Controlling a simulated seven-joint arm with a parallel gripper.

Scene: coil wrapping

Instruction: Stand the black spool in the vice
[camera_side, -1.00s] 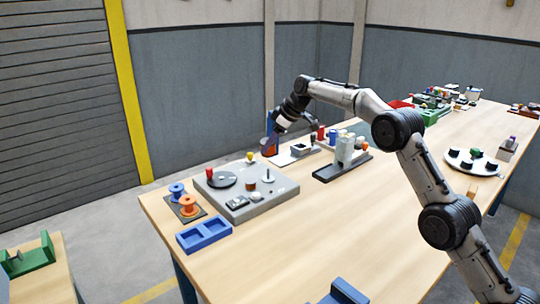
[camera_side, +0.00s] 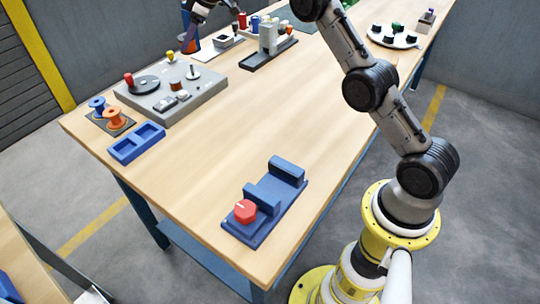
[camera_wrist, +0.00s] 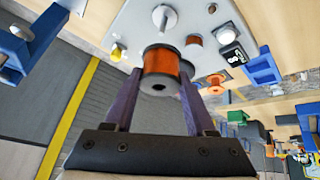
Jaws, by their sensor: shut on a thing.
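My gripper (camera_wrist: 159,74) is shut on a spool (camera_wrist: 162,65) in the wrist view. The spool has a copper-orange winding and dark end flanges, and one end faces the camera. It is held up between the two purplish fingers. The blue vice (camera_side: 268,210), with two raised jaws and a red knob (camera_side: 245,211), is on the near part of the table, far from my gripper. The gap between its jaws looks empty.
A grey station (camera_side: 175,90) with knobs and a post stands at the left. Blue and orange spools (camera_side: 115,119) are on a dark pad beside a blue two-pocket tray (camera_side: 136,143). A grey upright fixture (camera_side: 268,45) stands farther back. The table middle is clear.

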